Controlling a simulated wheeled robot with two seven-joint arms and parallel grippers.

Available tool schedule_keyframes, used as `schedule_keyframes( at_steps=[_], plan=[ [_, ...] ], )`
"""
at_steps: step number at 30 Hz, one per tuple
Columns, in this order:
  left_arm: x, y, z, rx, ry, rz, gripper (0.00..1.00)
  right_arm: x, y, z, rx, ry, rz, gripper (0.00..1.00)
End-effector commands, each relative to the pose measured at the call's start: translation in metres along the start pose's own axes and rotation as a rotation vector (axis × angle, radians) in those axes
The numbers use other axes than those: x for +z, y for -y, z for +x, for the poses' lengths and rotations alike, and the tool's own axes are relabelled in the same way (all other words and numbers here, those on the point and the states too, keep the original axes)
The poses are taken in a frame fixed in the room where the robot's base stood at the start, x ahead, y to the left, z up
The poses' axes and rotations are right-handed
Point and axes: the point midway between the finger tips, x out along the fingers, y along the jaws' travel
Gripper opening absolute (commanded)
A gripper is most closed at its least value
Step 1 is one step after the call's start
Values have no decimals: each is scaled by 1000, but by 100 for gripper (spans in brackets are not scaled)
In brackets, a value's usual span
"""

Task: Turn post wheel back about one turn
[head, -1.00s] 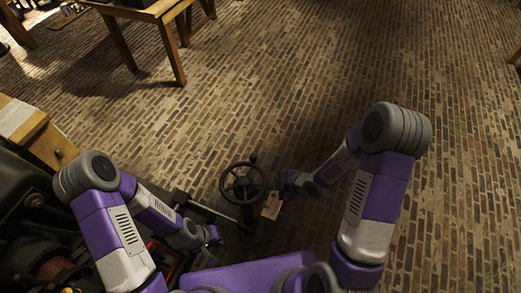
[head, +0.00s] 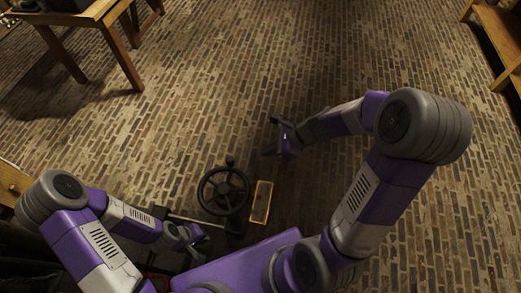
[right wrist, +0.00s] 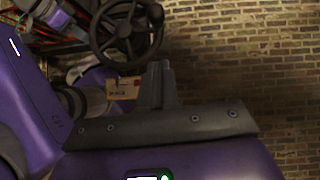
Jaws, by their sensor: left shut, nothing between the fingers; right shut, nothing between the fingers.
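The dark post wheel (head: 223,191) stands below centre in the head view, with a knob (head: 230,160) on the far side of its rim. It also shows at the top of the right wrist view (right wrist: 125,32). A pale tag (head: 262,201) is just right of the wheel. My right gripper (head: 279,138) is beyond and to the right of the wheel, apart from it. Its fingers (right wrist: 160,85) are together and empty in the right wrist view. My left gripper (head: 203,238) is shut, low and left of the wheel, near the post, without visible contact.
A wooden table (head: 105,22) stands at the far left and a wooden bench (head: 500,45) at the far right. Dark machinery lies at the lower left. A light rod (head: 195,221) runs left from near the post. The brick floor (head: 330,60) is clear ahead.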

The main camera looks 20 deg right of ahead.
Motion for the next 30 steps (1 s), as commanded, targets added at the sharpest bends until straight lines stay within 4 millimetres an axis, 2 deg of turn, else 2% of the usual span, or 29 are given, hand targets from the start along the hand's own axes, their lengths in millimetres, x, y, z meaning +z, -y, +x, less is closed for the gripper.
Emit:
schedule_keyframes(
  at_steps=[1,6,12,19,30],
  plan=[
    [0,3,8,0,0,0,0,-3,-1,14,6,-1,1,0],
    [-1,10,26,0,0,0,0,-4,-1,52,5,-1,2,0],
    [-2,16,41,0,0,0,0,1,-1,90,4,0,0,0],
    [-2,16,43,0,0,0,0,22,-1,108,2,1,4,0],
    [-2,16,43,0,0,0,0,26,0,112,1,1,6,0]
  ],
)
